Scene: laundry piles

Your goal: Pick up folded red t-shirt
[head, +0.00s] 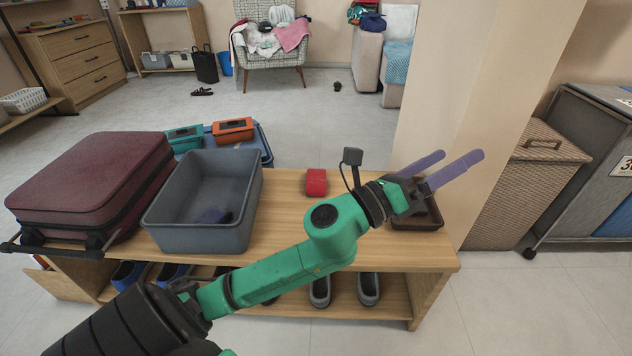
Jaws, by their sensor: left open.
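A small red bundle (316,182) lies on the wooden bench top, between the grey bin and my left arm. It may be the folded red t-shirt; it is too small to tell for sure. My left gripper (457,159) is open, with nothing between its two purple fingers. It is above the right end of the bench, to the right of the red bundle and apart from it, pointing away to the right. My right gripper is not in view.
The bench (290,236) also holds a maroon suitcase (90,187), a grey bin (204,238) with something dark inside, and a brown tray (430,222) partly behind my gripper. Shoes are on its lower shelf. A wall corner and wicker hamper (525,190) stand right. Clothes cover an armchair (268,67).

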